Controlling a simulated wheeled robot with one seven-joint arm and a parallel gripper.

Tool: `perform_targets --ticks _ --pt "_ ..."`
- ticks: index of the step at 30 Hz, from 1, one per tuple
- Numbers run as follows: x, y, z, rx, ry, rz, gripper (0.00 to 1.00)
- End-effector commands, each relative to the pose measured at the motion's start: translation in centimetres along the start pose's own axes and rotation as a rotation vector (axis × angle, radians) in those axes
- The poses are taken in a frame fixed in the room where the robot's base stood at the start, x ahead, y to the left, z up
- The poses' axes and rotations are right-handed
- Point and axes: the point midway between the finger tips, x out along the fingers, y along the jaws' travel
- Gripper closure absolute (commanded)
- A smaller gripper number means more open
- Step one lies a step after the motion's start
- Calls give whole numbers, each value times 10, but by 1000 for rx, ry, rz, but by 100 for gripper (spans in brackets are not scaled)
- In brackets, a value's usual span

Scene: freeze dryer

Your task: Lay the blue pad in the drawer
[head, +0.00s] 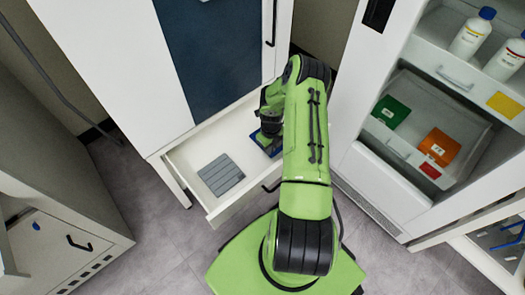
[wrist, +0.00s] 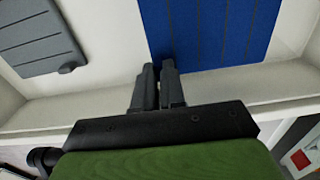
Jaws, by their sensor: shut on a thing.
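The blue pad (head: 267,144) is inside the pulled-out white drawer (head: 238,135), on its right side, partly hidden by my arm in the head view. In the wrist view the blue pad (wrist: 222,32) is flat-looking with dark grooves and reaches from the fingertips to the top edge. My gripper (wrist: 159,72) is shut on its near edge; the gripper (head: 269,127) is over the drawer in the head view. I cannot tell whether the pad touches the drawer floor or hangs just above it.
A grey grooved pad (head: 221,174) lies in the left of the drawer, apart from the blue one; bare floor lies between them.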

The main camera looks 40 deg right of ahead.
Motion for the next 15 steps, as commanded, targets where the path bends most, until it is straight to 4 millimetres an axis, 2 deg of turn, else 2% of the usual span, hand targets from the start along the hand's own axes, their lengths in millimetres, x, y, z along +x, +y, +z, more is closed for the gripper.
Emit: perform_targets --ticks 6,15 --pt "37 0 0 -2 0 0 100" --pt "38 0 0 -3 0 -1 100"
